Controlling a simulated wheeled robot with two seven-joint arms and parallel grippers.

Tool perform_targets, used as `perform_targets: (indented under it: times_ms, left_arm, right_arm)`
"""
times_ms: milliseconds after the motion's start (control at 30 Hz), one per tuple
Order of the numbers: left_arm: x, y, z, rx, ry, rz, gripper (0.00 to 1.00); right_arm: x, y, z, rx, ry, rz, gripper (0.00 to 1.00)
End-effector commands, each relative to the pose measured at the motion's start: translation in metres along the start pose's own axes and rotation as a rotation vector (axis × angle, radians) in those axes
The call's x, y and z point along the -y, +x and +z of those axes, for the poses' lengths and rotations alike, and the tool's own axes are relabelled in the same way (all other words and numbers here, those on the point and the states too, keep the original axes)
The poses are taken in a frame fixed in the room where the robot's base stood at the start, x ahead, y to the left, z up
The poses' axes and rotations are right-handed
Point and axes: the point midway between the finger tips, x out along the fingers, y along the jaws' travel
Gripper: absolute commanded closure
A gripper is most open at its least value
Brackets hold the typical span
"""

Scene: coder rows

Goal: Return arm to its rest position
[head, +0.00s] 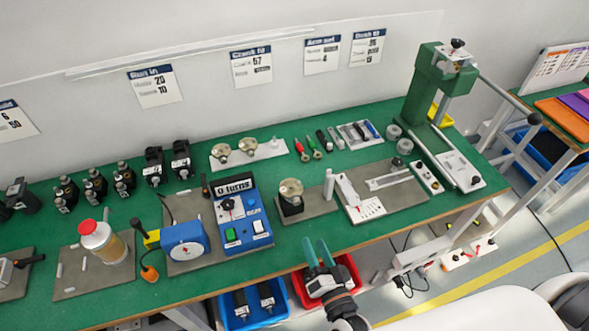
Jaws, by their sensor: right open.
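My right gripper (318,255) shows at the lower middle of the head view, with its dark wrist below it. Its two green-grey fingers point up, stand apart and hold nothing that I can see. It is in front of the workbench's (345,238) front edge, over a red bin (348,265) in the picture. It appears clear of the things on the bench. A white part of my own body fills the lower right corner. My left gripper is not in view.
The green bench carries a blue counter box (243,215), a blue dial gauge (185,240), a bottle with a red cap (103,242) and a green press (437,85). A blue bin (253,305) is below the edge. Open floor (510,262) lies to the right.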

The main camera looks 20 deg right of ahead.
Motion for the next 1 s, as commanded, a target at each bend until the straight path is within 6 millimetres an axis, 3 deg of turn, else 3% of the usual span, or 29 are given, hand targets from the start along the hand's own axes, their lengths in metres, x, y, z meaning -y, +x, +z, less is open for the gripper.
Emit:
perform_targets:
  times_ms: [267,533,800,1000]
  left_arm:
    - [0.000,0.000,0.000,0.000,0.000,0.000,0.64]
    - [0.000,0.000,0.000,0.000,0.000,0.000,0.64]
    - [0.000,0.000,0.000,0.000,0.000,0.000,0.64]
    - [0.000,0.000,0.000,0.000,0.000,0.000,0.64]
  right_arm:
    - [-0.004,0.003,-0.002,-0.050,-0.025,0.002,0.59]
    - [-0.018,0.003,-0.013,-0.431,-0.256,-0.024,0.59]
    - [-0.007,-0.040,0.003,-0.838,-0.537,-0.146,0.59]
    - [0.003,-0.072,0.023,-1.019,-0.649,-0.239,0.59]
